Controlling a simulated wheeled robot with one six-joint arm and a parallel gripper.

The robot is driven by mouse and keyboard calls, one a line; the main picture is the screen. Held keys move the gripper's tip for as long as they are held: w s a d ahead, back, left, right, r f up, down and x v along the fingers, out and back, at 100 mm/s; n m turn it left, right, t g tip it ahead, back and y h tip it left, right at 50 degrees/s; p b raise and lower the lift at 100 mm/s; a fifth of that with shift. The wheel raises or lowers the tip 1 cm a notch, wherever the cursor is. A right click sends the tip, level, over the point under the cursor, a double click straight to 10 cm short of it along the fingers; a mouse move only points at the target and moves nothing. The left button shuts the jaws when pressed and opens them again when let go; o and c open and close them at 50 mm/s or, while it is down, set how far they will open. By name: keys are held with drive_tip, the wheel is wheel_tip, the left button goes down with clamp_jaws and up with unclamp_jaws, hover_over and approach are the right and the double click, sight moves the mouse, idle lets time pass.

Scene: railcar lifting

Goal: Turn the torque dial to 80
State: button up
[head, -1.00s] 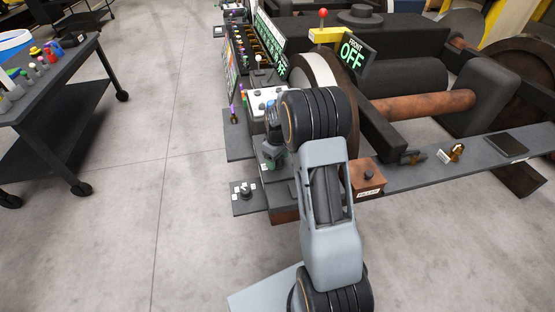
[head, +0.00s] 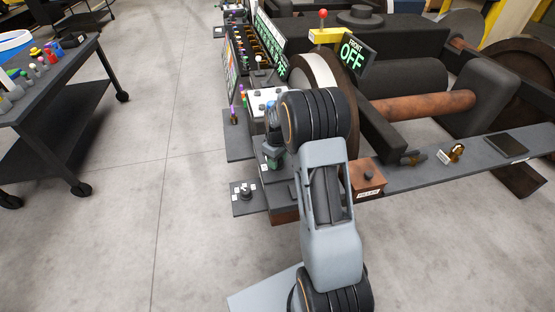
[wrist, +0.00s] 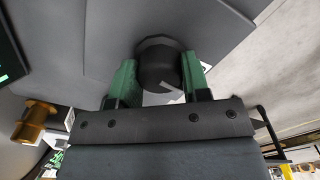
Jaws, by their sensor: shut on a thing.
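A dark round dial knob (wrist: 158,68) with a pale mark at its lower edge sits on a grey plate in the wrist view. My gripper (wrist: 160,76) has its two green fingers shut on it, one on each side. In the head view my gripper (head: 271,162) points down over a dark plate beside the front wheel. There the knob is hidden by my gripper and arm. I cannot read any number or scale on the dial.
A second dial (head: 245,191) with white labels sits on a low plate in front. A brown box with a black knob (head: 369,175) stands to the right. A cart (head: 85,92) stands at left, with clear floor between.

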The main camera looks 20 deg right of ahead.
drive_tip(key=shift+m, duration=0.3)
drive_tip(key=m, duration=0.5)
drive_tip(key=shift+m+p, duration=0.35)
drive_tip(key=shift+m, duration=0.05)
drive_tip(key=m, duration=1.1)
drive_tip(key=shift+m+p, duration=0.3)
drive_tip(key=m, duration=0.5)
drive_tip(key=shift+m, duration=0.5)
drive_tip(key=o, duration=0.9)
drive_tip(key=shift+o, duration=0.2)
drive_tip(key=shift+r, duration=0.1)
